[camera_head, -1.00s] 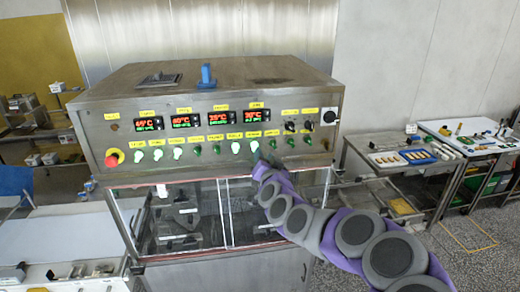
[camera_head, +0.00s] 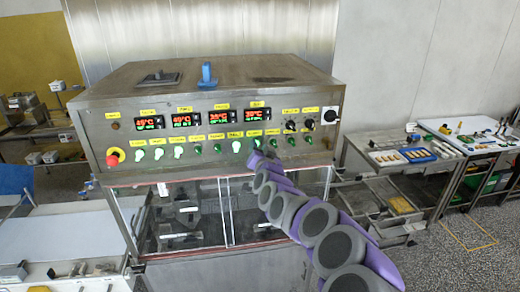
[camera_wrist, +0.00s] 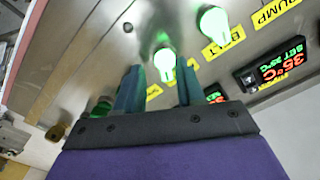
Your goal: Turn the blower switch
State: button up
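The steel control panel (camera_head: 100,138) carries a row of green switches under yellow labels, some of them brightly lit. My gripper (camera_head: 255,158) is at the right part of this row in the head view, close in front of the panel. In the wrist view its two teal fingers (camera_wrist: 160,78) are apart with nothing held. A lit green switch (camera_wrist: 165,62) shows between and just beyond the fingertips; contact cannot be told. Another lit switch (camera_wrist: 213,22) is by the labels BELT (camera_wrist: 222,42) and PUMP. I cannot read which label says blower.
A red emergency button on yellow (camera_head: 113,156) is at the panel's left end. Black knobs (camera_head: 290,126) and a black rotary switch (camera_head: 329,116) are at the right. A glass-fronted chamber (camera_head: 200,215) lies below. Side tables (camera_head: 405,155) stand at right.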

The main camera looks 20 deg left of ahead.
jog(key=shift+a+f, duration=0.25)
jog(key=shift+a, duration=0.75)
jog(key=c, duration=0.4)
jog(key=shift+c, duration=0.6)
jog(key=shift+w+d, duration=0.2)
jog(key=shift+d, duration=0.1)
grip_shut()
jog(key=shift+n, duration=0.4)
jog(key=shift+s+d+r+n+b, duration=0.15)
jog(key=shift+n+b, duration=0.5)
jog(key=shift+n, duration=1.15)
jog(key=shift+w+a+r+n+b, duration=0.1)
jog(key=shift+n+b, duration=0.55)
jog(key=shift+n, duration=1.15)
jog(key=shift+r, duration=0.1)
